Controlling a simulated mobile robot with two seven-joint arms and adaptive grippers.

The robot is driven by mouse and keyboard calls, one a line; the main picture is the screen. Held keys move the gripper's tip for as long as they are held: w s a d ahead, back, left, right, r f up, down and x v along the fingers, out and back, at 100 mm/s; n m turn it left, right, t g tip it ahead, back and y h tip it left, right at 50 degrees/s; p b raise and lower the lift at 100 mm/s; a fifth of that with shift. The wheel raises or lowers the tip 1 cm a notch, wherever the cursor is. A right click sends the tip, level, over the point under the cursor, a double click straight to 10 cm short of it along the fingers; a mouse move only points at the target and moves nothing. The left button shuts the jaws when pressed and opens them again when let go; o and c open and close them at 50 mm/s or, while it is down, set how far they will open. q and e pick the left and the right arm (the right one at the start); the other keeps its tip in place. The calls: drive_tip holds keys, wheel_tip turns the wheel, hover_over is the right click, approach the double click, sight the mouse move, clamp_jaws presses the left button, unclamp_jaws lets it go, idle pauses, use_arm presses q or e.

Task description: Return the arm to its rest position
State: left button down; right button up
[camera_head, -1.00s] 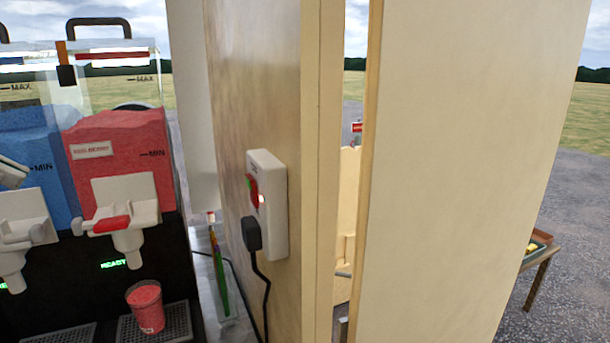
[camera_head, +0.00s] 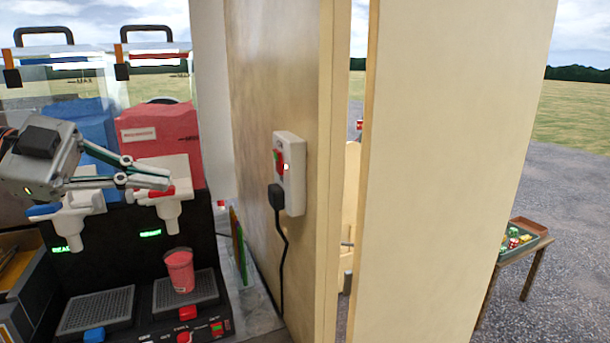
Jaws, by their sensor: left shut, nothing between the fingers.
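My left gripper (camera_head: 168,181) comes in from the left edge and is shut and empty. Its fingertips are in front of the red slush machine's white tap, close to the red lever (camera_head: 160,196); I cannot tell whether they touch it. The red tank (camera_head: 160,140) and the blue tank (camera_head: 90,122) stand side by side behind my gripper, which hides part of the blue one. A cup of red slush (camera_head: 179,270) stands upright on the right drip grille (camera_head: 205,289), below the red tap. My right gripper is not in view.
A wooden panel (camera_head: 270,90) with a socket and switch box (camera_head: 290,172) and a black plug (camera_head: 276,198) rises right of the machine. A second tall panel (camera_head: 450,150) stands further right. A small table with a tray (camera_head: 505,256) stands outside on the gravel.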

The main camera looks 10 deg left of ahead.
use_arm(q)
drive_tip(key=w+d+f+t+h, duration=0.2)
drive_tip(key=w+d+t+h, duration=0.3)
drive_tip(key=d+t, duration=0.1)
drive_tip(key=a+f+n+t+y, duration=0.2)
drive_tip(key=a+f+n+y, duration=0.25)
drive_tip(key=f+y, duration=0.35)
drive_tip(key=w+a+f+n+t+y, duration=0.1)
drive_tip(key=a+f+n+y, duration=0.4)
drive_tip(key=f, duration=0.5)
drive_tip(key=a+f+n+t+y, duration=0.2)
drive_tip(key=a+f+n+y, duration=0.1)
drive_tip(key=f+n+y, duration=0.4)
drive_tip(key=s+a+f+m+g+y, duration=0.25)
drive_tip(key=s+f+g, duration=0.75)
drive_tip(key=s+f, duration=1.05)
drive_tip(key=w+d+f+n+t+h, duration=0.2)
drive_tip(key=d+f+h, duration=0.4)
drive_tip(key=d+f, duration=0.9)
wheel_tip(320, 180, down, 3)
drive_tip(key=shift+d+f+n+t, duration=0.1)
drive_tip(key=shift+d+n+t, duration=0.1)
drive_tip(key=shift+n+t, duration=0.3)
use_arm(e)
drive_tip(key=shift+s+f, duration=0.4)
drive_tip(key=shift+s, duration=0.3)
